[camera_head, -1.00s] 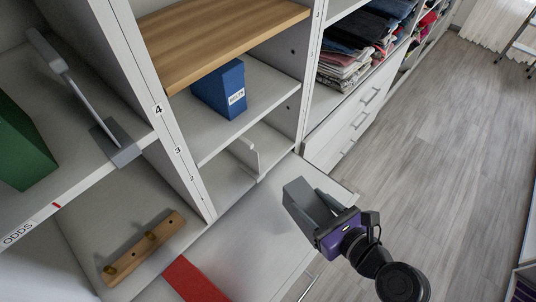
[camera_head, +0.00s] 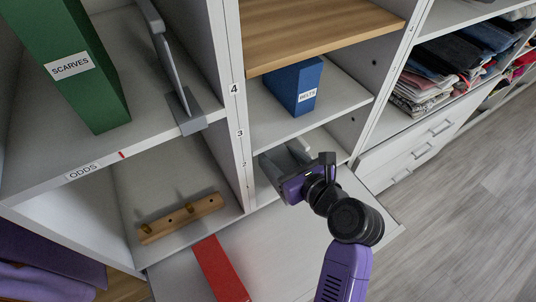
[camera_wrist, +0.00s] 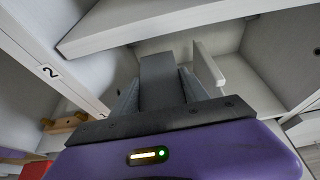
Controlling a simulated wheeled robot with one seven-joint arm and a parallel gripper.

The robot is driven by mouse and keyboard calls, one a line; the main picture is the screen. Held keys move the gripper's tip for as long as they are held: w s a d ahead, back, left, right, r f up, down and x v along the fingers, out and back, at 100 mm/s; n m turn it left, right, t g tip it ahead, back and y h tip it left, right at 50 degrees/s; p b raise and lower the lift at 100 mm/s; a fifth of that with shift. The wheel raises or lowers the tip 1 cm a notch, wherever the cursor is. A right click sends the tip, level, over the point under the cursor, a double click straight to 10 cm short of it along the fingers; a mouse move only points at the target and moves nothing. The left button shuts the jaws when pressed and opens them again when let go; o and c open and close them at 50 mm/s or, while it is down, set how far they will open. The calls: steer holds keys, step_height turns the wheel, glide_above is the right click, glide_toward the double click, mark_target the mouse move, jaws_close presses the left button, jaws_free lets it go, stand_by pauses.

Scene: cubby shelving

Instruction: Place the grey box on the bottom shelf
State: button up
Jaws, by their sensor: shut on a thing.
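My gripper (camera_head: 283,176) is shut on the grey box (camera_wrist: 162,82). In the wrist view the box stands up between the fingers, pointing into the cubby. The bottom shelf (camera_wrist: 245,88) is the pale board of this compartment. I cannot tell whether the box touches it.
A thin upright divider (camera_wrist: 208,65) stands just right of the grey box. The shelf above (camera_wrist: 150,24) hangs close overhead. A blue box (camera_head: 296,85) stands on that shelf. A wooden hook rail (camera_head: 180,218) and a red box (camera_head: 220,270) lie to the left.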

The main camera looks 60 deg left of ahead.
steer(key=a, duration=0.6)
steer(key=shift+w, duration=0.25)
steer(key=shift+a+f, duration=0.25)
steer(key=shift+f, duration=0.75)
step_height(320, 180, down, 4)
steer(key=shift+f+b, duration=0.2)
steer(key=shift+b, duration=0.35)
steer(key=shift+a+f, duration=0.25)
steer(key=shift+f, duration=0.1)
steer(key=o, duration=1.6)
